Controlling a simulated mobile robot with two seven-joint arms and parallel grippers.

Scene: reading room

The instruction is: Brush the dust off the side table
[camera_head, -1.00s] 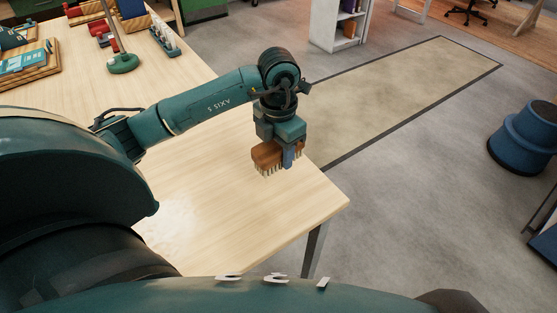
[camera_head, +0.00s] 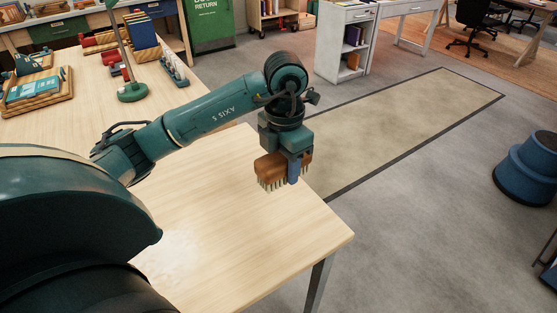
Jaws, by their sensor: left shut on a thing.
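The light wooden table (camera_head: 215,240) fills the left and middle of the head view. My left gripper (camera_head: 290,170) is shut on a brown brush (camera_head: 268,170) with pale bristles pointing down. The brush is over the table's right side, near its edge. I cannot tell whether the bristles touch the top. A pale patch (camera_head: 180,245) shows on the tabletop near my arm; I cannot tell whether it is dust or glare. My right gripper is not in view.
A green-based lamp (camera_head: 132,92), a wooden tray with a teal item (camera_head: 35,88) and small racks with books (camera_head: 147,38) stand at the table's far left. A blue stool (camera_head: 527,170) stands on the floor at right. The table's front right is clear.

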